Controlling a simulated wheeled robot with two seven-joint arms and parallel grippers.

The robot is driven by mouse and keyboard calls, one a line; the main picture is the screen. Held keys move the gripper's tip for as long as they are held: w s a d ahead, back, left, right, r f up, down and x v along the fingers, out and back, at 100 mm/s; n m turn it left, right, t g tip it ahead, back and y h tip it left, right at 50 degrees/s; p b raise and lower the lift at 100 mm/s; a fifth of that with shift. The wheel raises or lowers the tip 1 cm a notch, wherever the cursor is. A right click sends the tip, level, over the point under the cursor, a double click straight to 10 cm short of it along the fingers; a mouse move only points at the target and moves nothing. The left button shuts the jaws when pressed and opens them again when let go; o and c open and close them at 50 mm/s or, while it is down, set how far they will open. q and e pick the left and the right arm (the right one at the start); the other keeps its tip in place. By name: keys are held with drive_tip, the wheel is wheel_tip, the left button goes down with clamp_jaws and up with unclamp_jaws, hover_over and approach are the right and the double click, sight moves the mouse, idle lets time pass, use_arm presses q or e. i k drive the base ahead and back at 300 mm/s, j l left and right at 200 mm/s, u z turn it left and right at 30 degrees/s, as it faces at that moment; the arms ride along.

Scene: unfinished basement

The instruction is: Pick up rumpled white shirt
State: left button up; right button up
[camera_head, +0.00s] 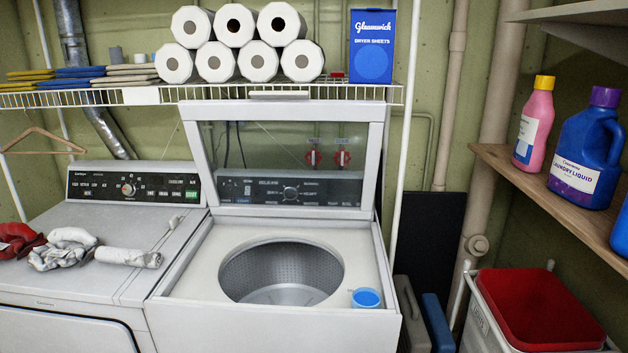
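A rumpled white and grey cloth (62,250) lies bunched on the top of the dryer (100,215) at the left. I cannot tell for sure that it is a shirt. A rolled white cloth (128,257) lies just right of it, near the dryer's front edge. A rumpled red cloth (17,240) lies to its left, partly cut off by the picture's edge. Neither of my grippers shows in the head view.
The washer (180,315) stands right of the dryer with its lid (285,160) raised, its drum (280,272) open and a blue cup (366,298) on its rim. A wire shelf (130,97) hangs above. A wooden shelf (500,170) with bottles juts in at right.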

sight(69, 245)
drive_tip(key=u, duration=1.4)
drive_tip(key=i+j, duration=0.15)
drive_tip(key=j, duration=0.2)
drive_tip(key=i+j, duration=0.15)
drive_tip(key=j, duration=0.2)
drive_tip(key=i+j, duration=0.15)
drive_tip(key=j, duration=0.2)
drive_tip(key=i+j, duration=0.15)
drive_tip(key=j, duration=0.2)
drive_tip(key=i+j, duration=0.15)
drive_tip(key=j, duration=0.15)
drive_tip(key=z, duration=1.6)
